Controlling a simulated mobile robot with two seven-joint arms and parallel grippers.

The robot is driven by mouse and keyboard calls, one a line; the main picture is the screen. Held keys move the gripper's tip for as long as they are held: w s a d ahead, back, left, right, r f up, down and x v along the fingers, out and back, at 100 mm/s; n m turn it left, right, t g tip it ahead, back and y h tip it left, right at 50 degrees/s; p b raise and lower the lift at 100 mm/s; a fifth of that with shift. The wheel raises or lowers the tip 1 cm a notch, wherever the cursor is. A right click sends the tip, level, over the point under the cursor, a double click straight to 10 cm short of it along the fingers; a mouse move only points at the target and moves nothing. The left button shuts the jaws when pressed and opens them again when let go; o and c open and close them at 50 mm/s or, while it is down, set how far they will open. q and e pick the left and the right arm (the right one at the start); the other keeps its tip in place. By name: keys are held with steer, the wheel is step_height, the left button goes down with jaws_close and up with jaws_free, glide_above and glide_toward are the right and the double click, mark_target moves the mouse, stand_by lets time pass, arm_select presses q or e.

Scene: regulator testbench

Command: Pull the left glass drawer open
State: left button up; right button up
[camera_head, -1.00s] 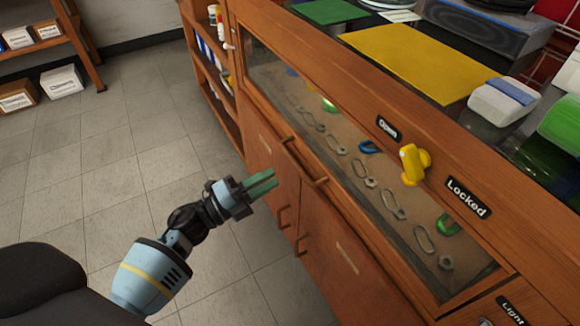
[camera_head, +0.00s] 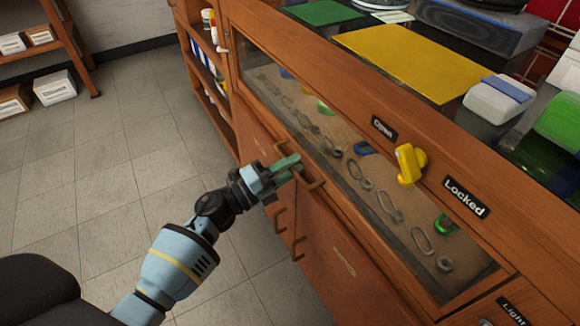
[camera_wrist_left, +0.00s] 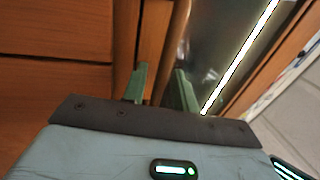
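The glass drawer (camera_head: 349,172) is a long wooden-framed front with a glass pane, and carabiner-like clips lie behind the pane. It looks shut. Its wooden handle (camera_head: 316,184) sits on the lower frame. My left gripper (camera_head: 291,167), with green fingers, is at this handle. In the left wrist view the fingers (camera_wrist_left: 161,88) are apart, and a wooden bar, apparently the handle (camera_wrist_left: 177,45), runs between them. I cannot tell whether either finger touches it. A yellow knob (camera_head: 407,164) sits between the labels Open (camera_head: 384,129) and Locked (camera_head: 464,198). My right gripper is not in view.
Cabinet doors with handles (camera_head: 298,247) lie below the drawer. The bench top holds a yellow mat (camera_head: 405,60), a white-and-blue block (camera_head: 498,98) and green rolls (camera_head: 560,120). Open shelves (camera_head: 205,70) stand beyond the cabinet. The tiled floor (camera_head: 110,190) at left is clear.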

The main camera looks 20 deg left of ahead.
arm_select(q)
jaws_close()
steer(key=r+p+v, duration=0.2)
steer(key=v, duration=1)
steer(key=r+p+v, duration=0.2)
steer(key=v, duration=1)
steer(key=shift+s+a+r, duration=0.35)
